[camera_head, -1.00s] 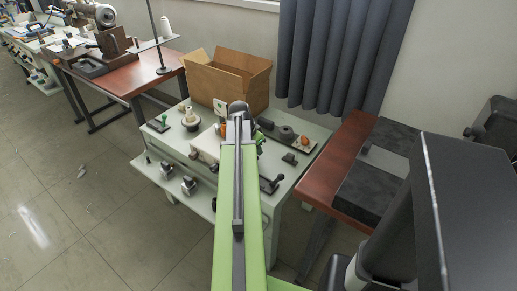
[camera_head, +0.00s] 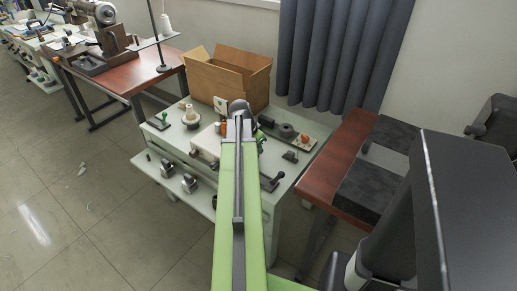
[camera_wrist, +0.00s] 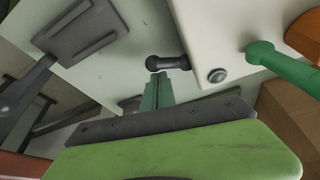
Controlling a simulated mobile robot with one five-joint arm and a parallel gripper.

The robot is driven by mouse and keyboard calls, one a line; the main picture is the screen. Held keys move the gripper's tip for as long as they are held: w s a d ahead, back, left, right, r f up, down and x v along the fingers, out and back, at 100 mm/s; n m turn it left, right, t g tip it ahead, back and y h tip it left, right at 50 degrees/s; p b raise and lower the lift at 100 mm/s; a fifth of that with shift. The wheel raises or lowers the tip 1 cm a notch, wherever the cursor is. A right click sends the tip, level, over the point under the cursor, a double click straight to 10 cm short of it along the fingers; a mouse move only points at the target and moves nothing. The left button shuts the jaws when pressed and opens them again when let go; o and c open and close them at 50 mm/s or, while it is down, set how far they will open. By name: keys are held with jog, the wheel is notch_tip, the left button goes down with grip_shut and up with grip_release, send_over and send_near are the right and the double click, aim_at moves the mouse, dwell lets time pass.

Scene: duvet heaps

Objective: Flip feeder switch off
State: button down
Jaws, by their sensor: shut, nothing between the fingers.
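A white box (camera_head: 207,142) sits on the pale green bench, partly hidden behind my arm in the head view. In the wrist view, the white box (camera_wrist: 225,30) has a short black lever (camera_wrist: 168,62) with a rounded end sticking out of its side, and a round grey button. I cannot tell for sure which part is the feeder switch. My gripper (camera_wrist: 160,78) is shut and empty, its green fingertips close by the black lever's rounded end. Whether they touch it is unclear. In the head view my arm hides the fingertips.
A green handle (camera_wrist: 282,66) stands close right of the lever, and a black bracket (camera_wrist: 85,35) lies to the left. An open cardboard box (camera_head: 228,78) is behind on the bench (camera_head: 283,203). Black clamps and knobs crowd the bench. A red-brown table (camera_head: 330,163) stands at right.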

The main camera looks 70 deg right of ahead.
jog(key=shift+s+d+r, duration=0.15)
jog(key=shift+s+d, duration=0.05)
jog(key=shift+d, duration=0.15)
jog(key=shift+s+d+r+p, duration=0.3)
jog(key=shift+s+d, duration=0.1)
jog(key=shift+d, duration=0.15)
jog(key=shift+s+d+r+p, duration=0.15)
jog(key=shift+s+d+p, duration=0.15)
jog(key=shift+d, duration=0.2)
jog(key=shift+s+r+p, duration=0.3)
jog(key=shift+r+p, duration=0.65)
jog(key=w+p+v, duration=0.1)
jog(key=p+v, duration=0.6)
jog(key=v, duration=0.1)
jog(key=shift+f, duration=0.1)
